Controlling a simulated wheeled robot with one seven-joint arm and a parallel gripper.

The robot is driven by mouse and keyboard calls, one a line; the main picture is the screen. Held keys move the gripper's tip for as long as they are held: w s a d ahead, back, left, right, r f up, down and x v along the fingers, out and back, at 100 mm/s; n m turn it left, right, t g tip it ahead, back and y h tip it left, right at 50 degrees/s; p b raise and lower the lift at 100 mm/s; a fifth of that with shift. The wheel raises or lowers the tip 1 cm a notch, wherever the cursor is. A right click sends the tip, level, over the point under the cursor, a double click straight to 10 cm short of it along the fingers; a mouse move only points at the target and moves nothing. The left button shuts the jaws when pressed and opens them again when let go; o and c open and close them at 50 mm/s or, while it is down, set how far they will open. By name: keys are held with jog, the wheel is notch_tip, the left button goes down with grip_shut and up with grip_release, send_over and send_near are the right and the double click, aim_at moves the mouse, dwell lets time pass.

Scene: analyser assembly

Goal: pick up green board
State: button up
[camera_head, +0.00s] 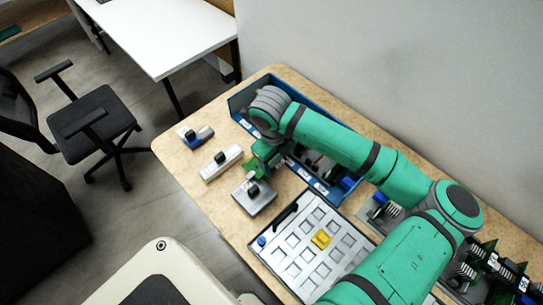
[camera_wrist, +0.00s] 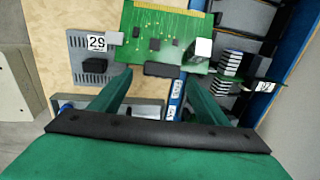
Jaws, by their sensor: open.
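The green board (camera_wrist: 158,32) lies in the upper middle of the wrist view. It carries black chips, a white connector, a black connector at its near edge and a gold edge strip at the far side. In the head view a small part of a green board (camera_head: 251,168) shows beside the gripper; my arm hides the rest. My gripper (camera_wrist: 158,82) is open, its two fingers apart at the board's near edge. I cannot tell whether they touch it. In the head view my gripper (camera_head: 264,160) is over the table by the blue bin.
The blue bin (camera_head: 325,190) with dark parts stands along the wall side, partly under my arm. A white tray (camera_head: 290,262) with a yellow piece (camera_head: 321,239) lies in front. Grey modules (camera_head: 254,199) and a white module (camera_head: 221,163) stand on the wooden table (camera_head: 185,152).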

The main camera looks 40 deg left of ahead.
jog(key=shift+w+f, duration=0.1)
jog(key=shift+f, duration=0.4)
jog(key=shift+w, duration=0.15)
jog(key=c, duration=0.9)
jog(key=shift+a, duration=0.1)
jog(key=c, duration=0.4)
jog(key=shift+c, duration=0.5)
